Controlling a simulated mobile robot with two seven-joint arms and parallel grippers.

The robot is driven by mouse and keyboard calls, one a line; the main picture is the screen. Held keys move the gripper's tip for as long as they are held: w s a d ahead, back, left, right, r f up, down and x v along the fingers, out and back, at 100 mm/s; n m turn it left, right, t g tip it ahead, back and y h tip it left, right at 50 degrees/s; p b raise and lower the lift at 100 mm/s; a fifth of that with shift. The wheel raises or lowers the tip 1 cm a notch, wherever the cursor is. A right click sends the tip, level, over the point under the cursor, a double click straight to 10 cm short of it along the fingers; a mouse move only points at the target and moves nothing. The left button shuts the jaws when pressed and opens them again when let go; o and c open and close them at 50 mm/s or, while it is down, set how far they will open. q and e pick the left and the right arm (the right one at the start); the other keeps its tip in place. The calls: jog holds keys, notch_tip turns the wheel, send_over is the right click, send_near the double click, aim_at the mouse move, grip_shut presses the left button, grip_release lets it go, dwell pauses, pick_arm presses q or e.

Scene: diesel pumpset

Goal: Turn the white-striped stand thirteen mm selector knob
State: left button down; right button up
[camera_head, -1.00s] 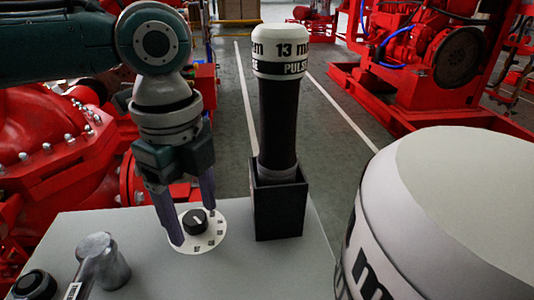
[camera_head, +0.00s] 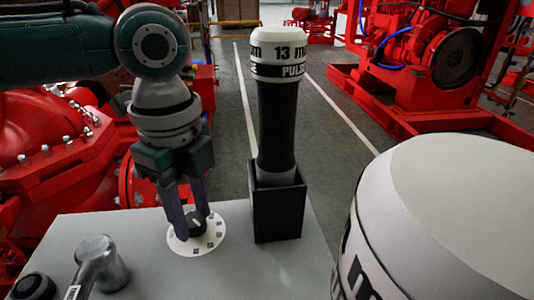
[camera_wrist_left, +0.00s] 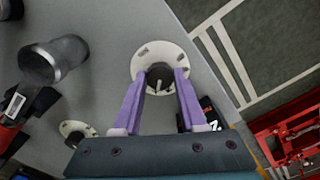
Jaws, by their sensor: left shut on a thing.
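The selector knob (camera_head: 196,222) is a small black knob with a white stripe. It sits at the middle of a white round dial plate (camera_head: 181,244) with small dark marks, on the grey table top. My left gripper (camera_head: 195,215) points down with its two purple fingers on either side of the knob, shut on it. In the left wrist view the knob (camera_wrist_left: 160,76) shows between the fingertips, partly covered by them. My right gripper is not in view.
A black holder (camera_head: 277,213) with a white-capped black cylinder (camera_head: 277,120) stands just right of the dial. A grey metal cylinder (camera_head: 112,272) and a dark round part (camera_head: 35,286) are at left. A large white rounded body (camera_head: 450,220) fills the right foreground.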

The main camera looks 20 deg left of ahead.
pick_arm(q)
jog(key=shift+r+n+p, duration=0.15)
jog(key=shift+n+p, duration=0.15)
jog(key=shift+p, duration=0.2)
jog(key=n+p, duration=0.5)
jog(key=p, duration=0.2)
jog(key=shift+d+r+n, duration=0.1)
jog(key=shift+n, duration=0.2)
jog(key=n+p, duration=0.2)
jog(key=shift+n, duration=0.3)
jog(key=n+p, duration=0.2)
jog(key=n, duration=0.1)
jog(key=shift+n, duration=0.4)
jog(key=n+p, duration=0.2)
jog(key=n, duration=0.1)
jog(key=n+p, duration=0.1)
jog(key=n, duration=0.7)
jog(key=shift+f+n+p, duration=0.2)
jog(key=shift+n+p, duration=0.1)
jog(key=shift+p, duration=0.1)
jog(key=shift+n, duration=1.9)
